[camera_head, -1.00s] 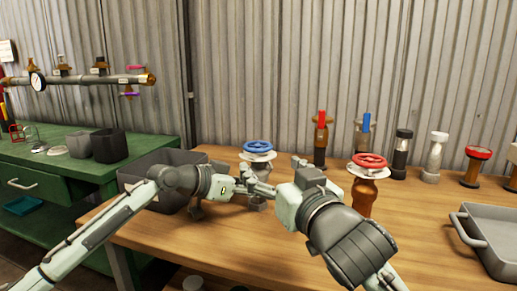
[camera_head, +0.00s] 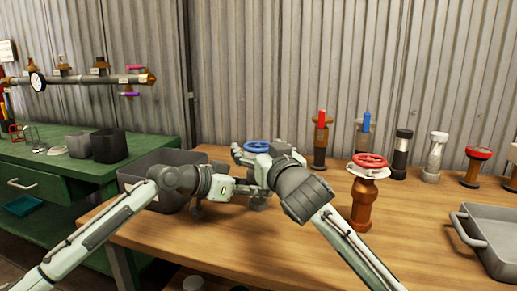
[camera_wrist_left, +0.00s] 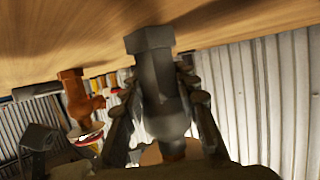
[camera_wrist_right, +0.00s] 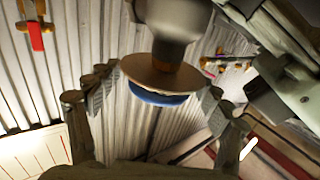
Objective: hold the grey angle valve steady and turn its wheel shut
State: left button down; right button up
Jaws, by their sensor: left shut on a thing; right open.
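The grey angle valve (camera_head: 258,204) stands on the wooden bench, mostly hidden by my grippers in the head view. Its blue wheel (camera_head: 257,146) shows on top. My left gripper (camera_head: 256,189) is shut on the valve's grey body (camera_wrist_left: 160,85), one finger on each side in the left wrist view. My right gripper (camera_head: 264,154) is open at the wheel. In the right wrist view its fingers stand apart on either side of the blue wheel (camera_wrist_right: 158,97) and the pale disc beside it. I cannot tell whether they touch the wheel.
A brown valve with a red wheel (camera_head: 364,205) stands right of my right gripper. A dark bin (camera_head: 150,165) is behind my left arm. Several valves and fittings line the back, and a grey tray (camera_head: 490,240) is at right.

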jog(key=c, duration=1.2)
jog(key=shift+a+m+t+h, duration=0.15)
jog(key=shift+m+h, duration=0.3)
jog(key=shift+h, duration=0.25)
jog(key=shift+a+m+t+h, duration=0.15)
jog(key=shift+m+h, duration=0.3)
jog(key=shift+h, duration=0.25)
jog(key=shift+d+m+h, duration=0.2)
jog(key=shift+m+h, duration=1.3)
jog(key=shift+h, duration=0.8)
jog(key=o, duration=1.2)
jog(key=s, duration=0.7)
jog(key=shift+s+a, duration=0.25)
jog(key=shift+a, duration=0.15)
